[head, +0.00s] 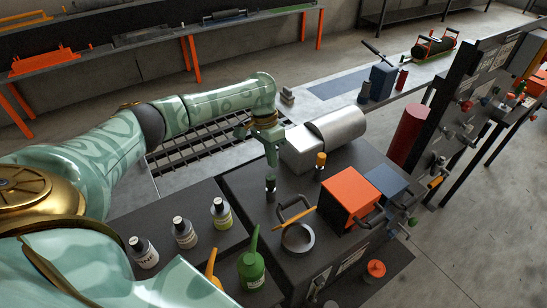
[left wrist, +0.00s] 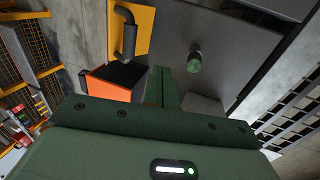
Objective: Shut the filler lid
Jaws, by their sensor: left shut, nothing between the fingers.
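The filler lid (head: 294,217) stands raised, nearly edge-on in the head view, as a yellow plate with a black handle. It is just behind the round grey filler collar (head: 298,239) on the dark machine top. In the left wrist view the lid (left wrist: 144,22) is a yellow plate with its black handle at the upper left. My left gripper (head: 272,160) points down above the machine top, behind and left of the lid, apart from it. Its fingers (left wrist: 162,88) are shut and empty. My right gripper is not visible.
A dark green knob (head: 270,184) stands below my left gripper. An orange box (head: 349,190) is right of the lid, and an orange-capped post (head: 320,165) is behind it. A grey cylinder (head: 338,127) lies farther back. Bottles and a green oil can (head: 251,268) stand at front left.

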